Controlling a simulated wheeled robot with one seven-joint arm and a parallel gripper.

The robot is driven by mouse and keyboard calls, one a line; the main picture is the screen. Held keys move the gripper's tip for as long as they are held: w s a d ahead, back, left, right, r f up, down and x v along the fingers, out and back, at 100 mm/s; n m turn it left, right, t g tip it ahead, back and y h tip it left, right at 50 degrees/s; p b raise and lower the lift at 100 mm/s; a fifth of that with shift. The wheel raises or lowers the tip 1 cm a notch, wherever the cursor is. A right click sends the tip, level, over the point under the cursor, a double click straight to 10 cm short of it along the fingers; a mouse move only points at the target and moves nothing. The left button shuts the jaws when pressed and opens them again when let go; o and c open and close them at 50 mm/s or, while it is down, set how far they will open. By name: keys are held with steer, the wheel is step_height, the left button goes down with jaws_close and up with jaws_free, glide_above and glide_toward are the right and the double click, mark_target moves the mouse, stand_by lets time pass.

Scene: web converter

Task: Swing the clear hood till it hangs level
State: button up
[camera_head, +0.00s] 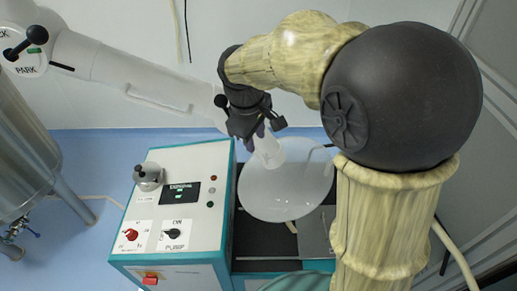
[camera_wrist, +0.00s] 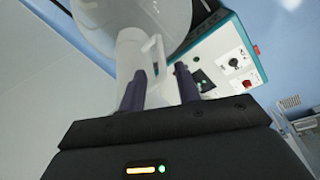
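The clear hood (camera_head: 287,185) is a translucent, round, shallow dish on a white neck (camera_head: 268,150) at the end of a jointed white arm (camera_head: 135,75). It looks tilted, its broad face turned partly toward the head camera; the exact angle is hard to judge. In the wrist view the hood (camera_wrist: 165,22) fills the top middle. My gripper (camera_head: 258,130) is at the neck, just above the hood. In the wrist view my gripper (camera_wrist: 160,69) has its two dark fingers apart, with the white neck and a small white handle (camera_wrist: 157,50) between them. A gap shows beside the right finger.
A teal-edged control box (camera_head: 178,205) with knobs, a small display and a red switch stands below left of the hood. A dark machine bed lies under the hood. A steel tank (camera_head: 22,150) is at far left. Blue floor is open behind.

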mark_target(257, 153)
steer(key=p+x, duration=0.1)
steer(key=x, duration=0.6)
steer(key=shift+a, duration=0.1)
steer(key=shift+s, duration=0.15)
steer(key=c, duration=0.3)
jaws_close()
